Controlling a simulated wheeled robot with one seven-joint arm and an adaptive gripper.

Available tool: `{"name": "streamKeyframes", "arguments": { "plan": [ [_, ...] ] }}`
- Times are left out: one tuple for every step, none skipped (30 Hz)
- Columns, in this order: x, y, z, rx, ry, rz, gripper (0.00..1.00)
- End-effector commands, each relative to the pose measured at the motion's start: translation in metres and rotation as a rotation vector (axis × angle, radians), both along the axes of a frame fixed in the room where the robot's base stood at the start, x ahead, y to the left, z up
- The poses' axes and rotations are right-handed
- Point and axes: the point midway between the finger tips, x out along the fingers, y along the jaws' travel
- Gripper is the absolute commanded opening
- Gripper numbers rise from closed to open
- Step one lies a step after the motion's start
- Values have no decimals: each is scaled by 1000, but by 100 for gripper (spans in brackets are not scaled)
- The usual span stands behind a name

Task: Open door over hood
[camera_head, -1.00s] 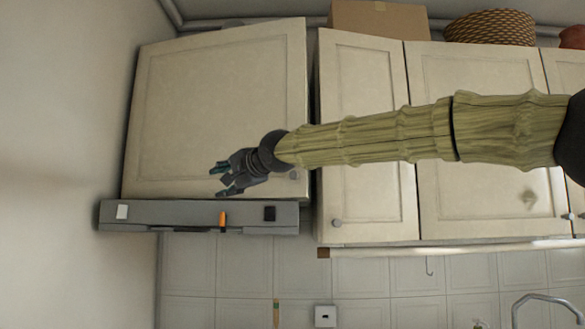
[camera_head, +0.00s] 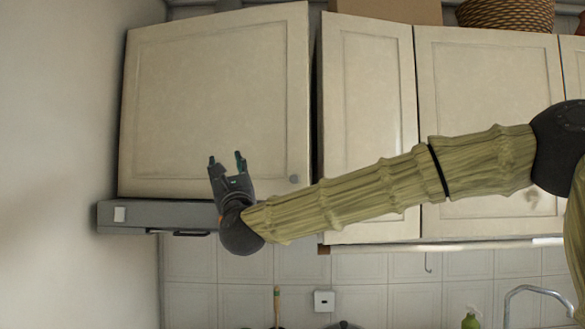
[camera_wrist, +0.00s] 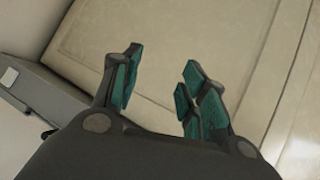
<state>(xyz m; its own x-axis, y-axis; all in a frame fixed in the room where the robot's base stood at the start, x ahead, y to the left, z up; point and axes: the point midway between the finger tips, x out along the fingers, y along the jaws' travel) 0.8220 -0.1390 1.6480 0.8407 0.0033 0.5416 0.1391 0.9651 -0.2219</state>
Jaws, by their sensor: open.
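The door over the hood (camera_head: 215,95) is a cream panel at the upper left in the head view, and it also fills much of the wrist view (camera_wrist: 195,40). The door looks closed or nearly so. The grey hood (camera_head: 160,215) is directly below it.
Other cream cabinet doors (camera_head: 368,105) stand to the right. A bare wall (camera_head: 60,130) borders the left side. A cardboard box (camera_head: 385,11) and a wicker basket (camera_head: 505,14) are on top of the cabinets. A rail (camera_head: 450,246) runs below, above white tiles.

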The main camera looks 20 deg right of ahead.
Motion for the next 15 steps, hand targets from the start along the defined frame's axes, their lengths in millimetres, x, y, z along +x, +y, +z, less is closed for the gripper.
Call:
{"name": "streamKeyframes", "arguments": {
  "plan": [
    [-4, -11, -1, 66, 7, -32, 43],
    [-7, -19, -4, 105, 8, -57, 43],
    [-11, -28, -9, 156, 11, -88, 43],
    [-15, -36, -13, 193, 12, -114, 43],
    [-19, -43, -17, 228, 16, -140, 43],
    [-25, -52, -23, 272, 18, -177, 43],
    [-29, -59, -28, 303, 20, -204, 43],
    [-34, -66, -33, 332, 21, -231, 43],
    [-41, -74, -39, 365, 22, -268, 43],
    [-46, -80, -43, 388, 24, -294, 43],
    [-51, -85, -47, 408, 25, -318, 43],
    [-56, -91, -52, 432, 25, -349, 43],
    [-61, -95, -56, 445, 26, -368, 43],
    [-64, -99, -59, 457, 26, -387, 43],
    [-69, -102, -62, 470, 25, -407, 43]
  ]
}}
